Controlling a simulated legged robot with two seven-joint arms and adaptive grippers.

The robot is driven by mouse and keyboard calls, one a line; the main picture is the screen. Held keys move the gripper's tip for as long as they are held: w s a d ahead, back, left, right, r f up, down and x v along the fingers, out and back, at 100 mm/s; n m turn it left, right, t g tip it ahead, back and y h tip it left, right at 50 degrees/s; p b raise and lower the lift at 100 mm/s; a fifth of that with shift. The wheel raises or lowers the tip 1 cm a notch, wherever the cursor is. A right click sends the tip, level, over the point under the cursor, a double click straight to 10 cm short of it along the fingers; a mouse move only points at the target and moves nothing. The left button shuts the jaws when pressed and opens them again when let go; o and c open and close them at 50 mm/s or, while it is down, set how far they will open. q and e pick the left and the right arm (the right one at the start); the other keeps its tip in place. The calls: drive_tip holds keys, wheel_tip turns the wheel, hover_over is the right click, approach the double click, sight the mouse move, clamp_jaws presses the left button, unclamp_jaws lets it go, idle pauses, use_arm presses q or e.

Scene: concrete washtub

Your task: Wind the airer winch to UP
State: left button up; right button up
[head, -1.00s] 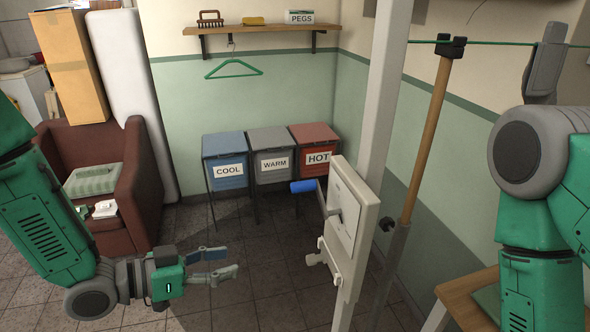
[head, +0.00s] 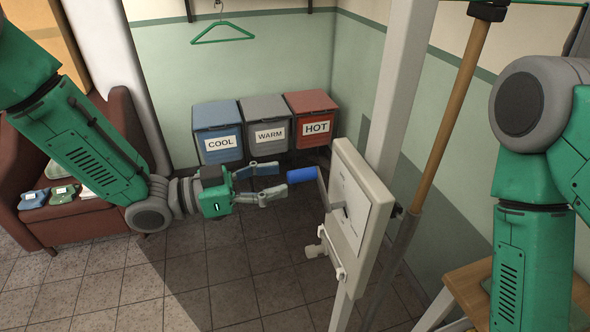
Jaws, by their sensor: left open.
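The airer winch (head: 358,205) is a pale panel mounted on a white post in the middle of the head view. Its crank ends in a blue handle (head: 302,175) that points left. A pale cleat-like fitting (head: 326,252) sits low on the panel's edge. My left gripper (head: 281,181) is open, with its fingertips just left of the blue handle. I cannot tell whether they touch it. Any UP mark on the panel is too small to read. My right arm shows at the right, but its gripper is out of view.
Three bins marked COOL (head: 218,146), WARM (head: 268,134) and HOT (head: 316,127) stand behind the handle. A wooden pole (head: 447,120) stands right of the post. A brown armchair (head: 70,215) is at the left, a wooden table (head: 470,285) at lower right.

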sight(295, 176)
use_arm(q)
drive_tip(key=shift+p+x, duration=0.3)
drive_tip(key=shift+x, duration=1.95)
drive_tip(key=shift+s, duration=0.1)
drive_tip(key=shift+a, duration=0.1)
clamp_jaws()
